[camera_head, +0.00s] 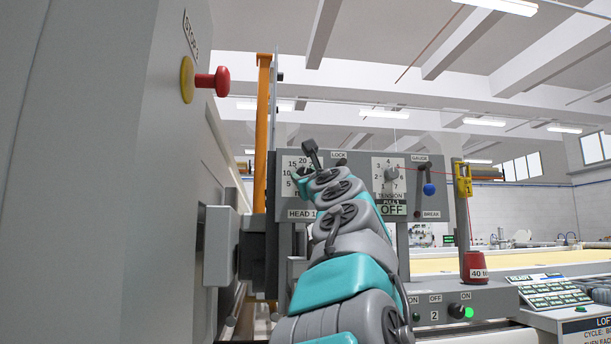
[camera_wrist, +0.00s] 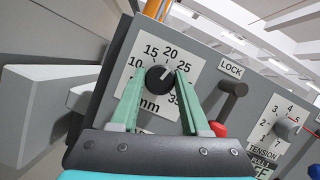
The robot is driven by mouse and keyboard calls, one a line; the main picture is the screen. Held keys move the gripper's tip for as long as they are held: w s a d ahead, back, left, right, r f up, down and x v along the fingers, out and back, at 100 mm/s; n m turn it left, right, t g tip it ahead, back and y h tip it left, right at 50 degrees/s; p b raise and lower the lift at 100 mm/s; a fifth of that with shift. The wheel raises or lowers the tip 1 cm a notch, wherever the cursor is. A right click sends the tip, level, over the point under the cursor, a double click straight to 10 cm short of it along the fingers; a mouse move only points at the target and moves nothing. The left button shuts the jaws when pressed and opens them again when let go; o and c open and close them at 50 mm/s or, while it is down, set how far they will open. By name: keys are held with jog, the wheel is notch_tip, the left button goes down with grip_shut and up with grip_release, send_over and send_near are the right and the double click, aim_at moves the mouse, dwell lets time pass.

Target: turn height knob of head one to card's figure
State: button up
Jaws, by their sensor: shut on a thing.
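The height knob (camera_wrist: 158,79) is a round black knob on a white millimetre dial plate (camera_wrist: 150,50) of head one's grey panel. My gripper (camera_wrist: 159,76) has its two green fingers on either side of the knob and is shut on it. A light mark on the knob seems to point up and right, between 20 and 25. In the head view the dial plate (camera_head: 291,165) shows in part above the HEAD 1 label (camera_head: 300,214); my arm hides the knob there. A card (camera_head: 590,328) headed LOFT is cut off at the lower right, its figure unreadable.
The dark LOCK lever (camera_wrist: 231,96) stands close right of my fingers. The tension knob (camera_wrist: 287,128) is further right. The head view also shows a blue-ended gauge lever (camera_head: 428,188), a red stop button (camera_head: 214,81) and a red cone (camera_head: 475,263) marked 40.

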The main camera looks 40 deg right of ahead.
grip_shut()
jog(key=shift+m, duration=0.3)
jog(key=shift+a+m+g+h, duration=0.1)
jog(key=shift+m+g+h, duration=0.25)
jog(key=shift+m+h, duration=0.9)
jog(key=shift+m+g+h, duration=0.35)
jog(key=shift+m, duration=1.7)
jog(key=o, duration=0.6)
grip_release()
